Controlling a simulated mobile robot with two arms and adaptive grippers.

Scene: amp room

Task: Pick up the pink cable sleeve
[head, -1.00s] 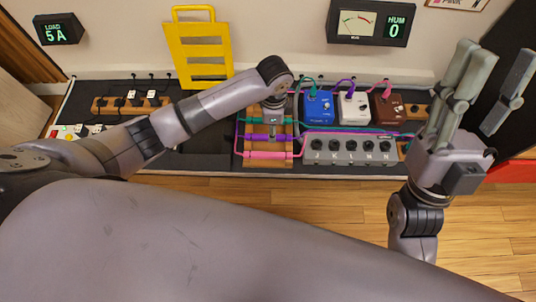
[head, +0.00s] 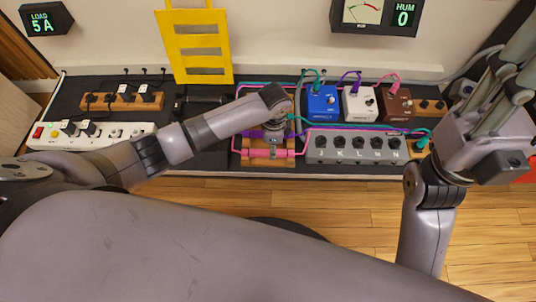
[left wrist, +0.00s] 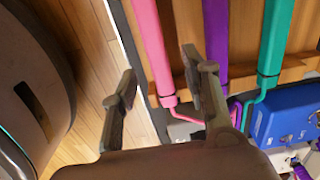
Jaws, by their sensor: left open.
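The pink cable sleeve (head: 265,154) lies across the front of a wooden rack (head: 290,160) in the head view, with a purple sleeve behind it. In the left wrist view the pink sleeve (left wrist: 148,35) runs down beside the purple sleeve (left wrist: 215,45) and the teal sleeve (left wrist: 276,40). My left gripper (left wrist: 160,65) is open, its fingertips on either side of the pink sleeve's line; I cannot tell if they touch it. In the head view my left gripper (head: 272,140) hides part of the rack. My right gripper (head: 508,75) is raised, empty and open, partly cut off by the right edge.
Blue (head: 321,103), white (head: 358,104) and brown (head: 395,104) pedals stand right of the rack, behind a grey socket box (head: 357,147) marked J to N. A white power strip (head: 125,133) and a yellow slotted panel (head: 197,45) are on the left.

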